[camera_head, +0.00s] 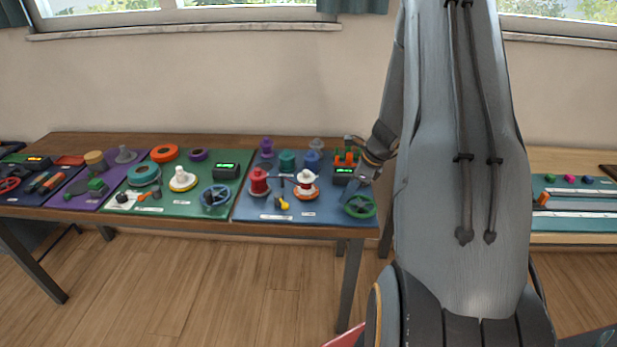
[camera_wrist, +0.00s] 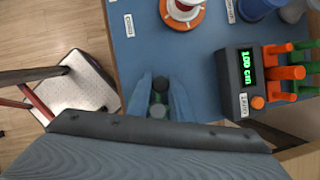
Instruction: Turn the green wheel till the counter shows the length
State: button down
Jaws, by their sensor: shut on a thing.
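The green wheel (camera_head: 360,206) lies at the front right corner of the blue mat. My gripper (camera_head: 364,188) is over the wheel's rear side, partly hidden by my arm. In the wrist view my gripper (camera_wrist: 160,98) is shut on a small dark knob (camera_wrist: 160,84), which appears to be the wheel's handle. The wheel's rim is mostly hidden there by my fingers and wrist. The counter (camera_wrist: 238,82) is a dark box whose green display reads 100 cm. It also stands behind the wheel in the head view (camera_head: 344,174).
Orange and green pegs (camera_wrist: 287,72) stand beside the counter. A white spool on an orange base (camera_wrist: 183,10) and a red spool (camera_head: 259,182) stand on the blue mat (camera_head: 250,207). Green and purple mats with tools lie further left.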

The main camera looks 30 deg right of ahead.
aim_at(358, 214)
jog(key=d, duration=0.1)
jog(key=w+d, duration=0.1)
jog(key=d, duration=0.2)
jog(key=shift+w+d+b, duration=0.25)
jog(key=shift+d+b, duration=0.15)
jog(key=s+d, duration=0.1)
jog(key=s, duration=0.1)
jog(key=s+d+p, duration=0.1)
jog(key=s+d, duration=0.1)
jog(key=shift+s+d, duration=0.25)
jog(key=shift+d, duration=0.05)
jog(key=s, duration=0.1)
jog(key=s+a, duration=0.2)
jog(key=s, duration=0.1)
jog(key=shift+s+p, duration=0.1)
jog(key=shift+p, duration=0.3)
jog(key=a, duration=0.4)
jog(key=shift+s+a, duration=0.3)
jog(key=shift+a, duration=0.05)
jog(key=shift+w+a, duration=0.15)
jog(key=shift+a, duration=0.2)
jog(key=b, duration=0.3)
jog(key=shift+w+f, duration=0.1)
